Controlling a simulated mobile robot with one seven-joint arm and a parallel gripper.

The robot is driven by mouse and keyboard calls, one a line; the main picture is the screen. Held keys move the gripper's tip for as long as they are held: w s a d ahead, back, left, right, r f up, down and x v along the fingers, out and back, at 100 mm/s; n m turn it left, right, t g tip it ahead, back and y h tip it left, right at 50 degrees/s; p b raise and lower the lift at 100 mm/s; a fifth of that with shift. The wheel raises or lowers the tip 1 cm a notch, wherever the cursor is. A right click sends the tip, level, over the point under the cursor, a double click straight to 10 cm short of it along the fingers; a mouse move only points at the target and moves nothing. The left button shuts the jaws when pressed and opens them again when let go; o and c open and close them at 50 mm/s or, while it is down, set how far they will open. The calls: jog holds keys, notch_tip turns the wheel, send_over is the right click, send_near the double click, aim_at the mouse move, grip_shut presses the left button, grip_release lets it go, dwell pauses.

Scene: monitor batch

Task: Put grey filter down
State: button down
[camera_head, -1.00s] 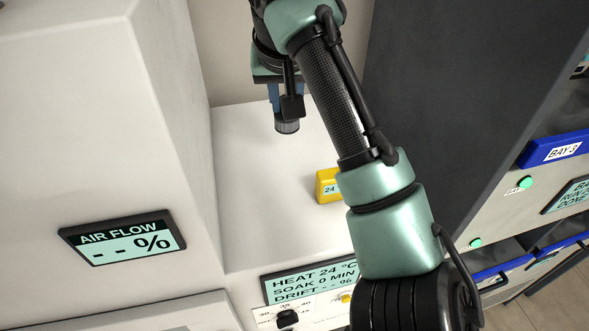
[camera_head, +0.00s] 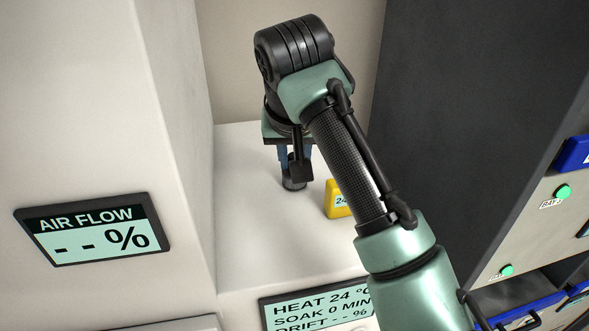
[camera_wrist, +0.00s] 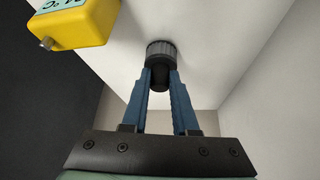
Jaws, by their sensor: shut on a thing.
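The grey filter is a small dark cylinder with a ribbed grey rim. In the wrist view the filter (camera_wrist: 161,50) sits between the blue fingertips of my gripper (camera_wrist: 160,80), which is shut on it. In the head view my gripper (camera_head: 294,170) points down over the white bench top (camera_head: 245,215), with the filter (camera_head: 293,185) at its tips, partly hidden by the fingers and a black wrist part. The filter is at or very close to the surface; I cannot tell whether it touches.
A yellow device (camera_head: 337,200) with a small display stands just right of the filter; it also shows in the wrist view (camera_wrist: 78,22). A white cabinet with an AIR FLOW display (camera_head: 92,230) is at left. A dark panel (camera_head: 460,120) rises at right.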

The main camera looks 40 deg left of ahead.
jog(key=shift+f, duration=0.1)
jog(key=c, duration=0.7)
grip_release()
jog(key=shift+r, duration=0.25)
jog(key=shift+p+v, duration=3.95)
jog(key=shift+v, duration=1.95)
